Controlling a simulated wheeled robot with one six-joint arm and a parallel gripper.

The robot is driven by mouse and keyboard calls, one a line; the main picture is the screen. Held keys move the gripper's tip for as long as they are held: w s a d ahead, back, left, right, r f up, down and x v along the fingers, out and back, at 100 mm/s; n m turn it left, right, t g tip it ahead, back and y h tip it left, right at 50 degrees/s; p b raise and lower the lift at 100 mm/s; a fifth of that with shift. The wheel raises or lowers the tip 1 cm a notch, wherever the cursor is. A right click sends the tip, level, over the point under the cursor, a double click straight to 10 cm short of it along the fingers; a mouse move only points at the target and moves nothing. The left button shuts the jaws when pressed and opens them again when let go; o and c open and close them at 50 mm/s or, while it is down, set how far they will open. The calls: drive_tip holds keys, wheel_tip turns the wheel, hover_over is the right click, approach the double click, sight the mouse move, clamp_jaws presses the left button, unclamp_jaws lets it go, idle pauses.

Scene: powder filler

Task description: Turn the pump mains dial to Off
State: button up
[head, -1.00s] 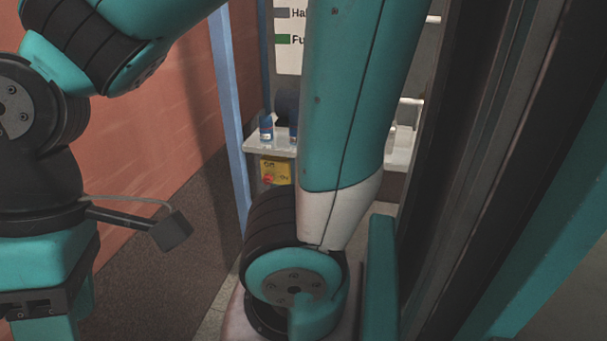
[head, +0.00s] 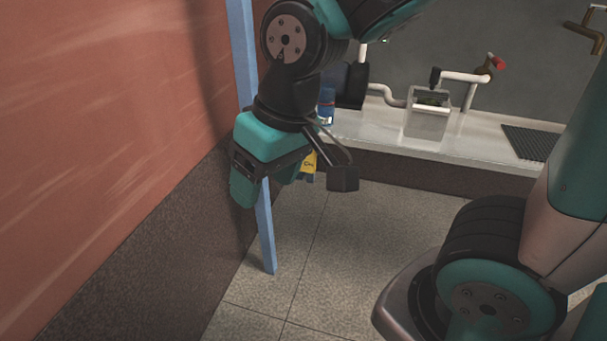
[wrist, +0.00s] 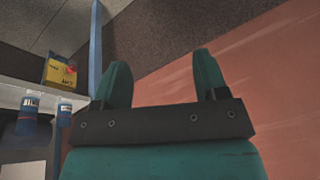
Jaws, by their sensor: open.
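In the head view only a sliver of the yellow box (head: 308,166) shows behind my gripper, and the knob is hidden there. The dial's setting is too small to read. My gripper (head: 265,187) hangs in front of the blue post, apart from the box. In the wrist view my gripper (wrist: 163,65) is open with nothing between its fingers, and the box lies to its left.
A blue post (head: 262,225) stands close by my gripper, with a red wall (head: 100,110) to the left. A pale counter (head: 390,138) holds a blue bottle (head: 326,105), a clear container (head: 428,120) and a dark mat (head: 530,142). The tiled floor (head: 340,260) is clear.

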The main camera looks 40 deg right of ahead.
drive_tip(key=w+d+f+m+t+h+b, duration=0.3)
drive_tip(key=w+d+f+m+h+b, duration=0.25)
drive_tip(key=w+f+b, duration=0.5)
drive_tip(key=w+d+f+m+t+h+b, duration=0.35)
drive_tip(key=w+f+m+h+b, duration=0.35)
drive_tip(key=f+b, duration=0.55)
drive_tip(key=w+d+f+m+t+h+b, duration=0.3)
drive_tip(key=w+d+f+m+h+b, duration=0.15)
drive_tip(key=w+f+b, duration=0.7)
drive_tip(key=shift+g, duration=0.25)
drive_tip(key=p+x, duration=0.1)
drive_tip(key=x, duration=0.4)
drive_tip(key=p+x, duration=0.1)
drive_tip(key=x, duration=0.5)
drive_tip(key=r+p+x, duration=0.1)
drive_tip(key=p+x, duration=0.1)
drive_tip(key=x, duration=0.4)
drive_tip(key=shift+s+d, duration=0.3)
drive_tip(key=c, duration=0.9)
drive_tip(key=shift+c, duration=0.2)
